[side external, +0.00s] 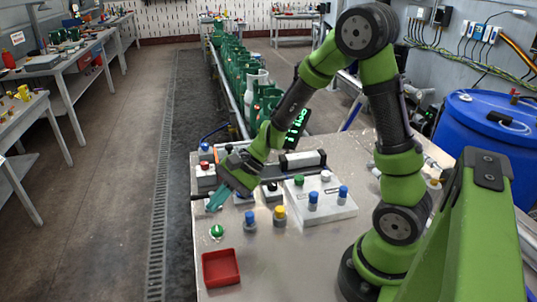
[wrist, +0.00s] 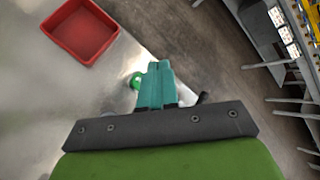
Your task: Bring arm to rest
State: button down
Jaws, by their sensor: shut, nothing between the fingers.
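My gripper (side external: 218,198) hangs over the left edge of the metal table (side external: 265,265), a little above and behind the green knob. Its teal fingers are together and empty. In the wrist view my gripper (wrist: 160,68) also shows shut, with nothing between the fingers. My green arm bends over the table from its base at the right.
A red tray (side external: 221,268) sits at the table's front left, with a green knob (side external: 217,231) behind it. A white block (side external: 320,208) holds several capped cylinders. A conveyor (side external: 232,85) runs behind.

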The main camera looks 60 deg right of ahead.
jog(key=s+d+r+n+t+h, duration=0.2)
jog(key=s+r+n+h, duration=0.3)
jog(key=s+r+n, duration=0.6)
jog(key=s+r, duration=0.3)
jog(key=r, duration=0.2)
jog(key=shift+s+d+n+h, duration=0.2)
jog(key=shift+n+h, duration=0.1)
jog(key=shift+h, duration=0.1)
